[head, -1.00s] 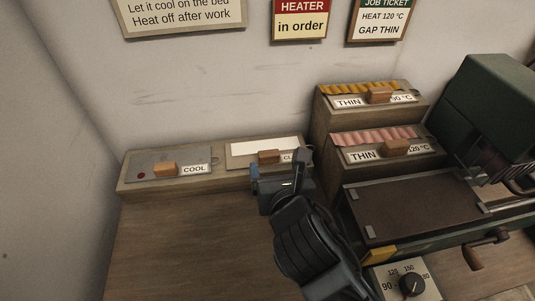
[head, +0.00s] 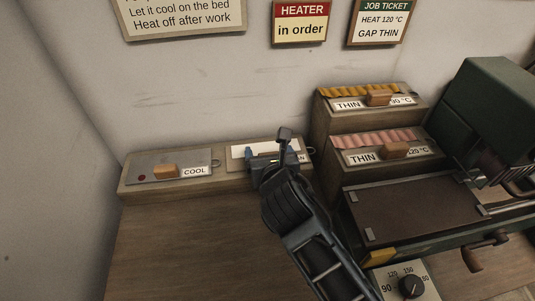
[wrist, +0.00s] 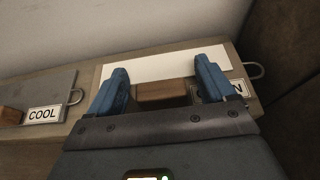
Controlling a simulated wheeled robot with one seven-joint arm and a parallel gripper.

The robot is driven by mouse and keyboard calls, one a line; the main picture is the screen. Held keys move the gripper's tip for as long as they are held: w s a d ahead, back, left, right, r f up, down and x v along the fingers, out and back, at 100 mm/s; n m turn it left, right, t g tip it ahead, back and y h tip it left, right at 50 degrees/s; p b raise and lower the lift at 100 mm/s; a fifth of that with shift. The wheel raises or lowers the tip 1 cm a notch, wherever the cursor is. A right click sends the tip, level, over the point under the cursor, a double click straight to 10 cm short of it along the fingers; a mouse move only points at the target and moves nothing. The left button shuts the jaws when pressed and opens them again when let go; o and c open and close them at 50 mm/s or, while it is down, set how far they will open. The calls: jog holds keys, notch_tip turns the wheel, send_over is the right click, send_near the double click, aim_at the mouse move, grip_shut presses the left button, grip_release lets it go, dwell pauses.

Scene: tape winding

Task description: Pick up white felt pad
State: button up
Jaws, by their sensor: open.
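The white felt pad (head: 248,152) lies flat on the wooden ledge at the back, with a small wooden handle block and a partly covered label at its front. In the wrist view the white felt pad (wrist: 165,66) spans the space beyond my fingers, and its wooden block (wrist: 162,91) sits between them. My gripper (wrist: 160,88) is open, its two blue fingertips on either side of the block; I cannot tell whether they touch it. In the head view my gripper (head: 271,155) covers the block and part of the pad.
A grey plate (head: 150,165) labelled COOL, with its own block, lies left on the ledge. Stepped wooden stands (head: 325,125) with yellow and pink strips labelled THIN rise at right. A dark heated bed (head: 410,205) and dial are further right. The tabletop (head: 190,240) in front is clear.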

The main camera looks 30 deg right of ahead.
jog(key=shift+c, duration=0.5)
jog(key=c, duration=1)
notch_tip(320, 180, up, 18)
jog(key=p, duration=0.1)
